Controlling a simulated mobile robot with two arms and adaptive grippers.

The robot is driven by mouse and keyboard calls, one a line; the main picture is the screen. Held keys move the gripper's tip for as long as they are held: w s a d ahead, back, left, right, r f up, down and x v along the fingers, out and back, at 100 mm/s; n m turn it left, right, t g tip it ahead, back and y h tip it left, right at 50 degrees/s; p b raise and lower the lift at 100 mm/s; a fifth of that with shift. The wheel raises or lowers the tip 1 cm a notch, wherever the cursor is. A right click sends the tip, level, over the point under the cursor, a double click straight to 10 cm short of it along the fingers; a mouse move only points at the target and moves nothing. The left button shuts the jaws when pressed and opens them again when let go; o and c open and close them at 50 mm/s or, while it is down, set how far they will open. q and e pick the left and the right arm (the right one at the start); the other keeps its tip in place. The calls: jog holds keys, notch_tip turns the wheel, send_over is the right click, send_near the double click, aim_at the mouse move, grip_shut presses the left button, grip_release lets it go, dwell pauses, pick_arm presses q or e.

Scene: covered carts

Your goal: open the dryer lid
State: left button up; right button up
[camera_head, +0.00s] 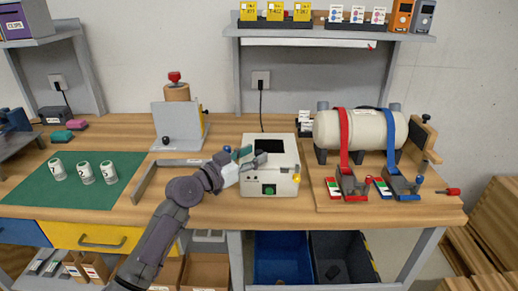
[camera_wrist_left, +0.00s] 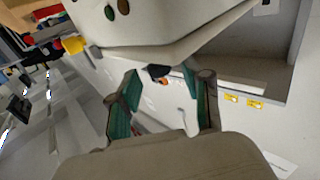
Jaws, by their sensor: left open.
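The dryer, a small white box (camera_head: 271,183) with a green button on its front, stands near the front edge of the bench. Its lid (camera_head: 276,145) appears closed, with a dark area on top. My left gripper (camera_head: 246,157) is open at the dryer's upper left front edge. In the left wrist view, the dryer's white body (camera_wrist_left: 150,24) fills the top, and my left gripper's teal fingers (camera_wrist_left: 160,86) are apart below its edge. My right gripper is out of view.
A grey angled bracket (camera_head: 150,172) lies left of the dryer, beside a green mat (camera_head: 75,190) with white cups. A shelf (camera_head: 330,33) hangs above.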

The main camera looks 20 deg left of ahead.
pick_arm(q)
jog(key=shift+x, duration=1.3)
grip_shut()
